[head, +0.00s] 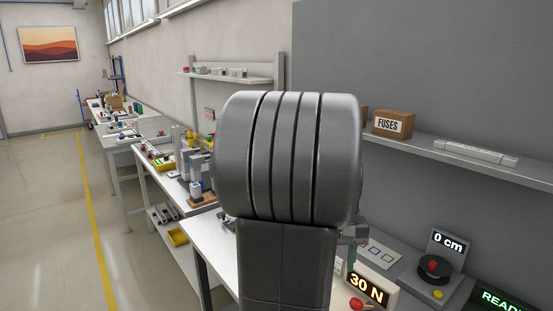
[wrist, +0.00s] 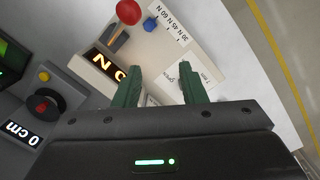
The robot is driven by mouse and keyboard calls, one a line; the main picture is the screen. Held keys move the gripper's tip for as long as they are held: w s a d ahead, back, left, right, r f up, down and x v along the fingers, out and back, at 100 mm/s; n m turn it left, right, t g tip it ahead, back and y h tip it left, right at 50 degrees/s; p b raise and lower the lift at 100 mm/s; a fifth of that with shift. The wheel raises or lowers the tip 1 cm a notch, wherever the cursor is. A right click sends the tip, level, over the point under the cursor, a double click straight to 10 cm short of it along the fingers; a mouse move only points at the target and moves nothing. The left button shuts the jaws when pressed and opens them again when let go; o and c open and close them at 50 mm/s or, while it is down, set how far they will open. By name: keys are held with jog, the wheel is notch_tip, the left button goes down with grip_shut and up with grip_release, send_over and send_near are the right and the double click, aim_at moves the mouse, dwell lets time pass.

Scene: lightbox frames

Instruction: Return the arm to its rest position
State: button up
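My gripper (wrist: 160,70) shows in the wrist view with its two green fingers apart and nothing seen between them. In the head view my raised grey arm fills the middle and hides most of the gripper. The force device's "30 N" display (head: 367,290) shows at the lower right there, close to a small green part of the gripper.
A dial device reading "0 cm" (head: 433,268) and a "READY" screen (head: 500,297) stand to the right. A shelf (head: 455,155) above holds a FUSES box (head: 393,124). Cluttered benches (head: 150,165) run back on the left. The floor (head: 45,220) at far left is clear.

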jog(key=shift+m+t, duration=0.4)
jog(key=shift+m, duration=0.2)
jog(key=f, duration=0.8)
jog(key=s+f, duration=0.1)
jog(key=f, duration=0.2)
jog(key=shift+d+f, duration=0.2)
jog(key=shift+f, duration=0.2)
jog(key=shift+a+r, duration=0.1)
